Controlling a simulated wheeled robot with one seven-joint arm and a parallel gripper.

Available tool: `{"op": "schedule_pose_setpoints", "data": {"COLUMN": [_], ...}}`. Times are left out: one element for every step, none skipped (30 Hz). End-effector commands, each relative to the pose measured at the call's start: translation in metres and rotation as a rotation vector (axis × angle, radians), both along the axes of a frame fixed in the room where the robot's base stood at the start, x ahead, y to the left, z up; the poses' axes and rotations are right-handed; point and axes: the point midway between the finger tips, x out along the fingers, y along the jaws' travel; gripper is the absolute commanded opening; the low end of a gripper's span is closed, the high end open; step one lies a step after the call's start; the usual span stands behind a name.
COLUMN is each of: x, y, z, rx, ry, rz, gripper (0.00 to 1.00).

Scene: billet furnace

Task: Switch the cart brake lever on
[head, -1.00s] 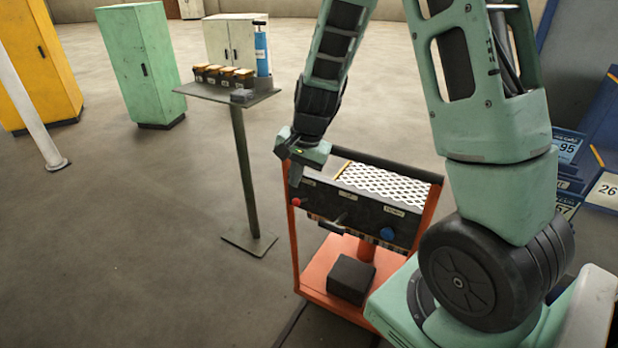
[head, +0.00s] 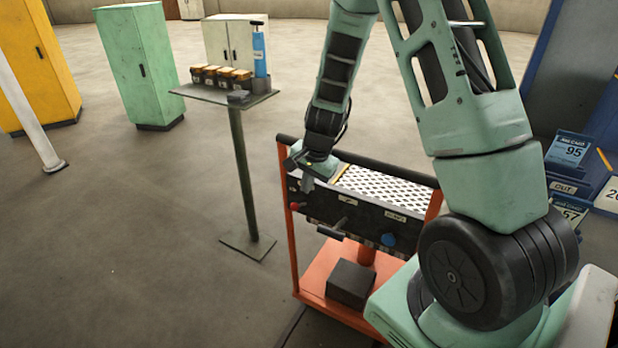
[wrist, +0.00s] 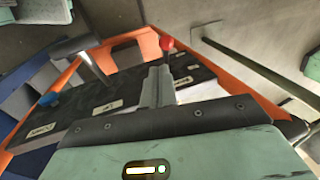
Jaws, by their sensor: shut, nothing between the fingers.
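The orange-framed cart (head: 288,225) has a dark front panel (head: 362,223) with three controls. A red-knobbed one (head: 294,206) is at its left, a dark lever bar (head: 331,232) sticks out at the middle, and a blue knob (head: 388,239) is at the right. The labels are too small to read, so I cannot tell which control is the brake. My gripper (head: 307,184) is shut and empty at the panel's left upper part. In the wrist view, my fingers (wrist: 158,84) point toward the red knob (wrist: 167,43); the dark lever (wrist: 78,47) is left of them.
A perforated plate (head: 390,186) tops the cart, and a dark block (head: 350,284) lies on its orange base. A stand (head: 238,170) with several small boxes and a blue cylinder is to the left. Open floor lies left of the cart.

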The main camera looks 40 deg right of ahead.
Motion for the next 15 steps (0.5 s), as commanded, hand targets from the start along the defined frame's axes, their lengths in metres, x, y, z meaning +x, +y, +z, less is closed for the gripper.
{"op": "schedule_pose_setpoints", "data": {"x": [0.002,0.003,0.005,0.006,0.007,0.008,0.009,0.010,0.011,0.011,0.012,0.012,0.012,0.013,0.013], "y": [0.000,0.000,0.000,0.001,0.001,0.001,0.001,0.001,0.001,0.001,0.001,0.001,0.002,0.002,0.002], "z": [-0.011,-0.016,-0.022,-0.026,-0.030,-0.034,-0.037,-0.040,-0.043,-0.045,-0.046,-0.047,-0.048,-0.048,-0.048], "rx": [0.001,0.001,0.001,0.002,0.001,0.001,0.000,0.001,0.000,0.000,0.000,-0.001,-0.001,-0.001,-0.001], "ry": [0.003,0.003,0.003,0.003,0.003,0.001,0.001,0.000,0.001,0.000,0.000,-0.001,-0.001,-0.001,-0.001], "rz": [-0.001,-0.001,-0.001,0.000,-0.001,0.000,0.001,0.001,0.001,0.001,0.001,0.001,0.001,0.001,0.001], "gripper": [0.00,0.00,0.00,0.00,0.00,0.00,0.00,0.00,0.00,0.00,0.00,0.00,0.00,0.00,0.00]}}
